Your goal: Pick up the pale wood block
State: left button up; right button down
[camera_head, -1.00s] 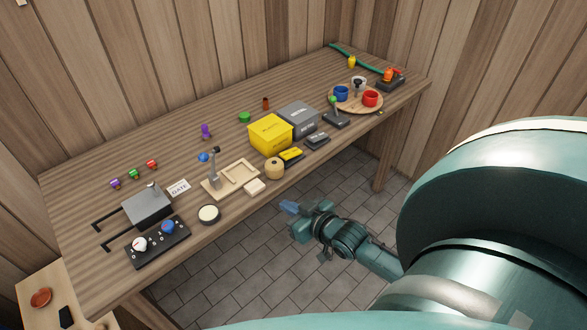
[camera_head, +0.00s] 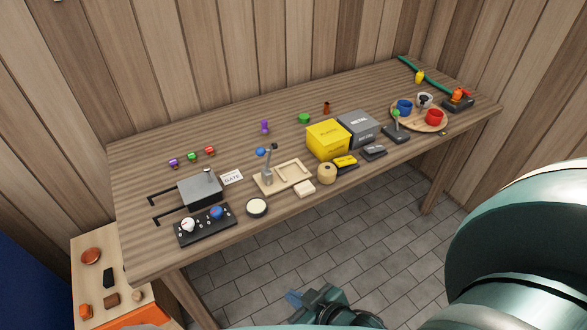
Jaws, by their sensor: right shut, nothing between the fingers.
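A small pale wood block (camera_head: 304,189) lies on the workbench near its front edge, just in front of the pale wooden tray (camera_head: 283,176). It is to the left of a round tan wooden piece (camera_head: 327,174). My right gripper (camera_head: 294,298) is at the bottom of the picture, over the floor in front of the bench, apart from the block. Its bluish fingers are shut with nothing between them. My left gripper is out of view.
The workbench (camera_head: 140,235) also holds a yellow box (camera_head: 328,140), a grey box (camera_head: 358,130), a black knob panel (camera_head: 205,226) and a white-topped round piece (camera_head: 256,207). A side table (camera_head: 92,242) with small items stands at lower left. Tiled floor lies in front.

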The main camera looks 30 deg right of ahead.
aim_at(305, 189)
jog(key=l+u, duration=0.15)
jog(key=u, duration=0.3)
jog(key=l+u, duration=0.15)
jog(key=u, duration=0.3)
jog(key=l+u, duration=0.15)
jog(key=u, duration=0.3)
jog(key=k+l+u, duration=0.2)
jog(key=l+u, duration=0.15)
jog(key=k+l+u, duration=0.35)
jog(key=l, duration=0.2)
jog(key=k+l+u, duration=0.15)
jog(key=k+l, duration=0.4)
jog(key=l, duration=0.2)
jog(key=k+l+u, duration=0.1)
jog(key=k+l, duration=0.45)
jog(key=l, duration=0.15)
jog(key=i, duration=0.4)
